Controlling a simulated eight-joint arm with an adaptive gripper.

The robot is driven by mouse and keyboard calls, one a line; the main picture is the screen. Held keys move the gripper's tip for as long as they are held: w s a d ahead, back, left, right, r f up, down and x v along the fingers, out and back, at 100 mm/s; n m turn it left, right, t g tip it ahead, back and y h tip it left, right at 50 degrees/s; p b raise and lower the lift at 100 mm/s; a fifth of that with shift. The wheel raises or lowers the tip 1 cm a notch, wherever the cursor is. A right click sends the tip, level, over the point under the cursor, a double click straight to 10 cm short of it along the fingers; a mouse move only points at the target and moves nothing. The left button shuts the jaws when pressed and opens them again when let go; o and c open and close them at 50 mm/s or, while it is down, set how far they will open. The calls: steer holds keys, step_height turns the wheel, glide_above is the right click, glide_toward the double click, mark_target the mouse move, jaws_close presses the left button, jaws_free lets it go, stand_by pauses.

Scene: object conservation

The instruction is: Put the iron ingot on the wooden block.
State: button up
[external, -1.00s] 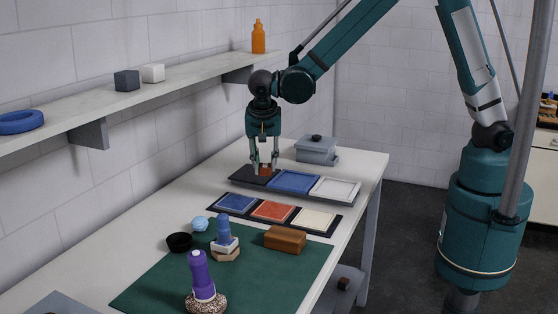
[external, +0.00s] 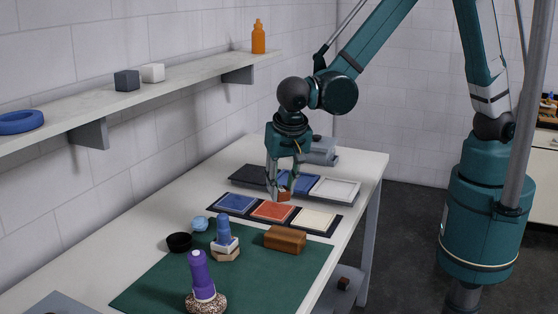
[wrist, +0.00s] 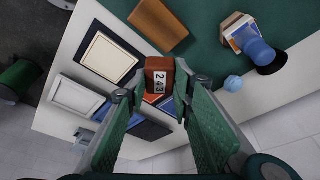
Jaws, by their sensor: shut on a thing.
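My gripper (external: 284,190) is shut on a small rust-brown block, taken as the iron ingot (external: 284,197). In the wrist view the ingot (wrist: 160,66) shows between my fingers (wrist: 155,88), with a white label that reads 243. In the external view I hold it in line with the area between the two rows of coloured panels; its height is hard to judge. The wooden block (external: 285,239), a brown rounded brick, lies on the green mat's far right part, nearer the camera than my gripper. It also shows at the top of the wrist view (wrist: 158,24), apart from the ingot. Its top is bare.
On the green mat (external: 150,290) stand a purple bottle-like object (external: 201,272) and a blue figure on a stacked base (external: 223,235). A black bowl (external: 179,242) and light-blue ball (external: 200,224) are to the left. A cream panel (external: 315,218) lies behind the wooden block.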

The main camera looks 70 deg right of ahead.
steer(key=shift+s+a+r+n, duration=0.15)
steer(key=shift+s+a+n, duration=0.15)
steer(key=shift+s+a, duration=0.75)
glide_above(284, 232)
steer(key=shift+s+a+f+p, duration=0.1)
steer(key=shift+s+f+p, duration=0.05)
steer(key=shift+f, duration=0.85)
steer(key=shift+s+a+f+p, duration=0.1)
steer(key=shift+s+a+f, duration=0.05)
steer(key=shift+f, duration=0.8)
steer(key=shift+s+a+f+p, duration=0.1)
steer(key=shift+s+f+p, duration=0.05)
steer(key=shift+f, duration=0.85)
steer(key=shift+f, duration=2.05)
steer(key=shift+f, duration=0.2)
steer(key=o, duration=1.1)
steer(key=shift+o, duration=0.2)
steer(key=shift+r, duration=0.2)
